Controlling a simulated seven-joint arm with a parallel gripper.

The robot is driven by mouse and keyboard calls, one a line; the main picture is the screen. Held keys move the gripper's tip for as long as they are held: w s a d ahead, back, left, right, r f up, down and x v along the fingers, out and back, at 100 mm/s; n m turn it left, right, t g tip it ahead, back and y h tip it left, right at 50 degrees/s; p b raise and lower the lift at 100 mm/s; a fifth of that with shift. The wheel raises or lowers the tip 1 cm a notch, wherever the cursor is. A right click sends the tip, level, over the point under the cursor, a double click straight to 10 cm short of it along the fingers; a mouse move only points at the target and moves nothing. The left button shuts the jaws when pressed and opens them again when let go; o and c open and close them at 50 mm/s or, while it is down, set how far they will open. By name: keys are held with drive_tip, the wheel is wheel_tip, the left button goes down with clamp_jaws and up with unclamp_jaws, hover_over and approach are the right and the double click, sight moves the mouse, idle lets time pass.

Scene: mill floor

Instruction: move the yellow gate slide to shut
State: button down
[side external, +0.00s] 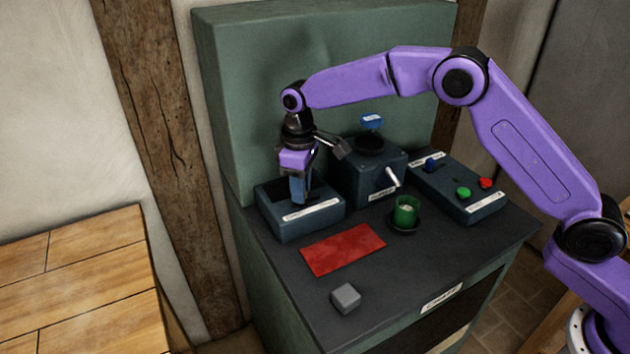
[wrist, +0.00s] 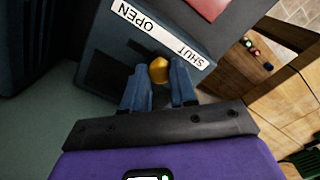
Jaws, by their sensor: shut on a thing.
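The yellow gate slide's rounded knob (wrist: 158,70) shows in the wrist view between the fingertips of my gripper (wrist: 159,80), which is shut on it. The knob sits between the ends of the white OPEN/SHUT label (wrist: 160,34), somewhat nearer the SHUT end. A dark recess in the box shows on the OPEN side. In the side view my gripper (side external: 299,200) points down into the dark blue gate box (side external: 322,220) at the left of the bench. The knob is hidden there by the fingers and the box wall.
A grinder box (side external: 360,180) with a crank handle stands behind right of the gate box. A button panel (side external: 455,195) is at the right. A green cup (side external: 406,211), a red mat (side external: 342,249) and a grey block (side external: 345,298) are in front; bench between is clear.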

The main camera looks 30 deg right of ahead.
sight(291, 207)
drive_tip(key=shift+a+r, duration=0.1)
drive_tip(key=shift+a, duration=1.25)
drive_tip(key=c, duration=0.9)
unclamp_jaws()
drive_tip(key=shift+d, duration=0.1)
drive_tip(key=shift+r, duration=8.65)
